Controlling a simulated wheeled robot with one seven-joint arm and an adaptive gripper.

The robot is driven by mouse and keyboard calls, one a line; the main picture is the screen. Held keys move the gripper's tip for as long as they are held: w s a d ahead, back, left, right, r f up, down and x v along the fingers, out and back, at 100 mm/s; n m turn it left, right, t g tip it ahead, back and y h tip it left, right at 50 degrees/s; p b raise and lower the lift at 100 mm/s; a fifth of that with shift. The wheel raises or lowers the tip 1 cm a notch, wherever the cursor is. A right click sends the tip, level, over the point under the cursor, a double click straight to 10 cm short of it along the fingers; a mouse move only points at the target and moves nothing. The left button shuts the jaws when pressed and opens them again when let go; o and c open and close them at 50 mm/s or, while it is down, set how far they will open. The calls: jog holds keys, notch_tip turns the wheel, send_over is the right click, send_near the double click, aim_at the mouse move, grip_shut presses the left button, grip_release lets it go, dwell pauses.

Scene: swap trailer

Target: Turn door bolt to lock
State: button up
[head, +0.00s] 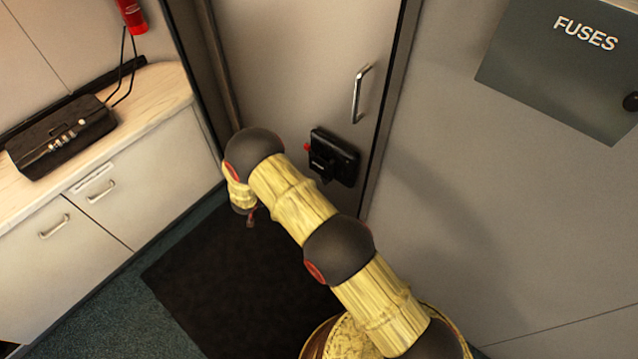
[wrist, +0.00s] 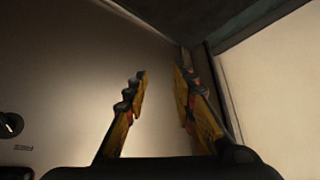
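The door bolt (head: 343,157) is a black box with a small red part on its left side. It sits on the pale door (head: 290,60), below the door handle (head: 358,95), in the head view. My arm passes in front of the door, to the left of and below the bolt. My gripper (head: 250,218) hangs low at the arm's far end, left of the bolt and apart from it; its fingers are mostly hidden there. In the wrist view my gripper (wrist: 160,76) has its two fingers apart with nothing between them. I cannot identify the bolt in the wrist view.
A wooden-topped counter (head: 160,85) with white cabinets stands at the left, bearing a black case (head: 62,138). A dark mat (head: 215,275) lies before the door. A FUSES panel (head: 560,75) is on the right wall. A black round fitting (wrist: 10,125) shows in the wrist view.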

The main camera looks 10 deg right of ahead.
jog(key=w+d+f+m+t+h, duration=0.1)
jog(key=d+f+h, duration=0.3)
jog(key=d, duration=0.3)
jog(key=m+g+h, duration=0.1)
jog(key=g+h, duration=0.1)
jog(key=h, duration=0.7)
send_near(322, 181)
jog(key=d, duration=0.1)
jog(key=shift+w+f+b+x, duration=0.15)
jog(key=shift+b+x, duration=0.55)
jog(key=shift+x, duration=1.25)
jog(key=shift+w+f+b+x, duration=0.1)
jog(key=shift+b+x, duration=0.55)
jog(key=shift+x, duration=1.3)
jog(key=shift+a, duration=0.15)
jog(key=shift+c, duration=0.2)
grip_shut()
